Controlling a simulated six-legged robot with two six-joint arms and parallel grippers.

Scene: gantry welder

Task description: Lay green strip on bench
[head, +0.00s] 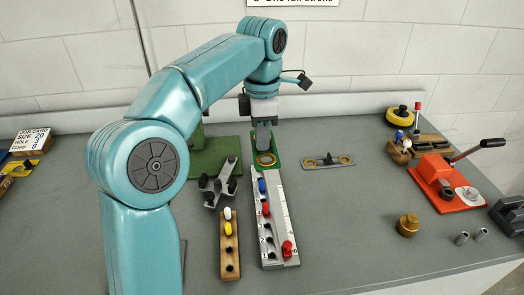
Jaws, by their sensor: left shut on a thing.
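My left gripper (264,146) points down over the back middle of the bench (350,215). It is shut on the green strip (279,160), which carries a copper-coloured ring at its near end. The strip sits just behind the grey numbered rack; I cannot tell whether it touches the bench. The gripper and arm hide part of it. My right gripper is not in view.
A grey numbered rack (284,232) with red and blue pegs lies in front. A wooden peg block (229,256) and a grey forked holder (211,190) are to its left. A grey plate with rings (328,161) and a red lever tool (437,178) are right.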

